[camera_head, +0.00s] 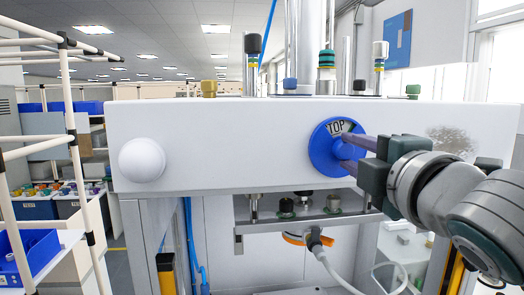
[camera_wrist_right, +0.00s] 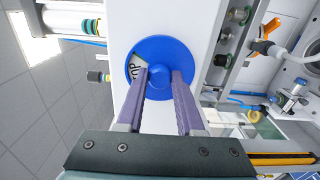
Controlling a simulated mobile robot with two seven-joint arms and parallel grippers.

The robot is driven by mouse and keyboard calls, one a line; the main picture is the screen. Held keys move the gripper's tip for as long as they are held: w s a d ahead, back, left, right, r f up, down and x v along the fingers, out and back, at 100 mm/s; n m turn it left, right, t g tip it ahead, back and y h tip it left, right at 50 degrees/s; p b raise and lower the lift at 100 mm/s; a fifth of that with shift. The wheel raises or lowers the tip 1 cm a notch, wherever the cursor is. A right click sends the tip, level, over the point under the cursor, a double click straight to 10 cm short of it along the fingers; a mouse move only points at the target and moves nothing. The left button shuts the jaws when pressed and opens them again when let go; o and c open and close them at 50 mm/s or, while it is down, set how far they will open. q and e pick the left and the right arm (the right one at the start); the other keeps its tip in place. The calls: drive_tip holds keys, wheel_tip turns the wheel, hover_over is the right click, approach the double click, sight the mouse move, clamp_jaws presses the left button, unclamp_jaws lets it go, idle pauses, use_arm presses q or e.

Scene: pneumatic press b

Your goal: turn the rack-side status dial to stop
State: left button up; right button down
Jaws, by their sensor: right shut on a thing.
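The blue round status dial (camera_head: 323,152) is on the front of the white press panel (camera_head: 240,150), right of the middle. A pale window at its top shows the letters "TOP"; any letter before them is hidden. The dial also shows in the right wrist view (camera_wrist_right: 158,48), its window at the left and partly covered by a finger. My right gripper (camera_head: 350,152) reaches in from the right, its purple fingers shut on the dial's central grip, one on each side, as the right wrist view also shows (camera_wrist_right: 161,80). My left gripper is in neither view.
A white round knob (camera_head: 142,160) sticks out at the panel's left. Below the panel are a metal bracket (camera_head: 310,221) with fittings and a white hose (camera_head: 335,270). A cream pipe rack (camera_head: 70,130) with blue bins stands at the left.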

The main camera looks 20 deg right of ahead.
drive_tip(key=shift+m, duration=1.6)
drive_tip(key=c, duration=0.5)
unclamp_jaws()
drive_tip(key=shift+c, duration=0.2)
drive_tip(key=b+v, duration=0.1)
drive_tip(key=v, duration=0.9)
drive_tip(key=shift+b, duration=0.35)
drive_tip(key=shift+f, duration=0.15)
